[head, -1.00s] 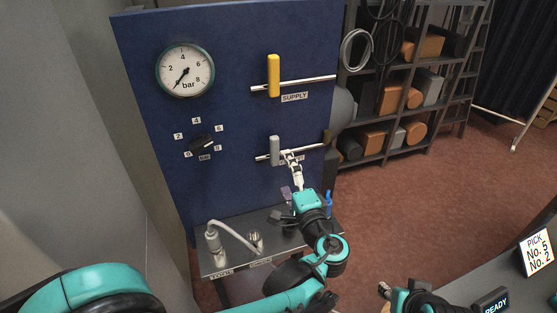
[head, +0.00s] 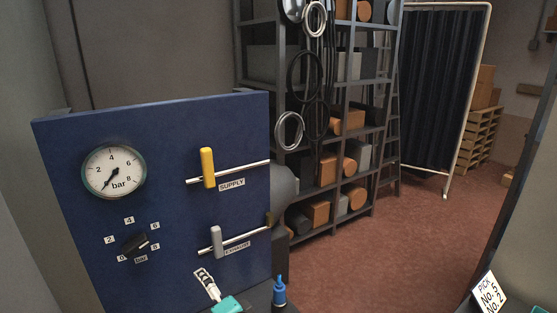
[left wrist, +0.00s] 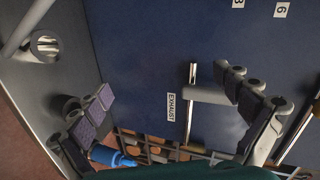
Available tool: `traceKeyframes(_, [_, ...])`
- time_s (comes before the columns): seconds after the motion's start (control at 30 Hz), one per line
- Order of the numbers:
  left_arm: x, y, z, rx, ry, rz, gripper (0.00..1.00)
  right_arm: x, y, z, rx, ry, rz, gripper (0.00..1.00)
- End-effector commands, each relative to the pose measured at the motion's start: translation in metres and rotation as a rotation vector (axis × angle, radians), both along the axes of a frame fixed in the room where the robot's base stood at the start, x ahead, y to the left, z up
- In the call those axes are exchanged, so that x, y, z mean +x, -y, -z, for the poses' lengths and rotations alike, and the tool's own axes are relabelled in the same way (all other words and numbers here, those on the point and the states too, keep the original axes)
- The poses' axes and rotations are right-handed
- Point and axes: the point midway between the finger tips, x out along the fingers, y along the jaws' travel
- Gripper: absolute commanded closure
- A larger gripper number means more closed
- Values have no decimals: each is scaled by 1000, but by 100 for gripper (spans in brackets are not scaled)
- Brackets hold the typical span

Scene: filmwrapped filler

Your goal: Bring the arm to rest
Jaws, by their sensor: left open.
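My left gripper (head: 206,284) shows at the bottom of the head view, just below the grey exhaust lever (head: 217,240) on the blue panel (head: 80,220). In the left wrist view its two padded fingers (left wrist: 168,108) stand wide apart. The grey lever (left wrist: 208,95) appears between them in that view, near the right finger; I see no grip on it. Only a bit of teal arm (head: 232,304) shows behind the gripper. The right gripper is out of view.
The panel also carries a pressure gauge (head: 114,171) with its needle near 0, a yellow supply lever (head: 207,167) and a black knob (head: 134,243). A blue bottle (head: 279,291) stands right of the gripper. Shelving (head: 335,165) stands behind; open floor lies right.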

Motion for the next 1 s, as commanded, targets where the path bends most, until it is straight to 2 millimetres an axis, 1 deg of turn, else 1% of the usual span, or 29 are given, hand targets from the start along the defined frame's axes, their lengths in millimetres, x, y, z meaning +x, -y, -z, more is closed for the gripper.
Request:
traceKeyframes(0.03, [-18,-22,21,-116,-48,-43,0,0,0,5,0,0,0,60])
traceKeyframes(0.07, [-28,-29,33,-197,-75,-63,0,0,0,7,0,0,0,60])
traceKeyframes(0.1, [-43,-37,48,-304,-106,-93,0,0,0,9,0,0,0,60])
traceKeyframes(0.13, [-54,-40,59,-388,-123,-112,0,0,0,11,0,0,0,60])
traceKeyframes(0.2, [-78,-41,79,-577,-151,-159,0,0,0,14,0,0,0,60])
traceKeyframes(0.23, [-88,-39,86,-655,-157,-177,0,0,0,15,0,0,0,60])
traceKeyframes(0.3, [-107,-32,97,-824,-160,-215,0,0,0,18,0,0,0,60])
traceKeyframes(0.4, [-125,-21,105,-1017,-145,-255,0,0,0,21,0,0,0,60])
traceKeyframes(0.5, [-134,-11,106,-1142,-127,-279,0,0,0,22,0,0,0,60])
traceKeyframes(0.6, [-138,-5,106,-1202,-118,-288,0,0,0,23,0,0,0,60])
traceKeyframes(1.0, [-138,-5,106,-1206,-117,-287,0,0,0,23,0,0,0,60])
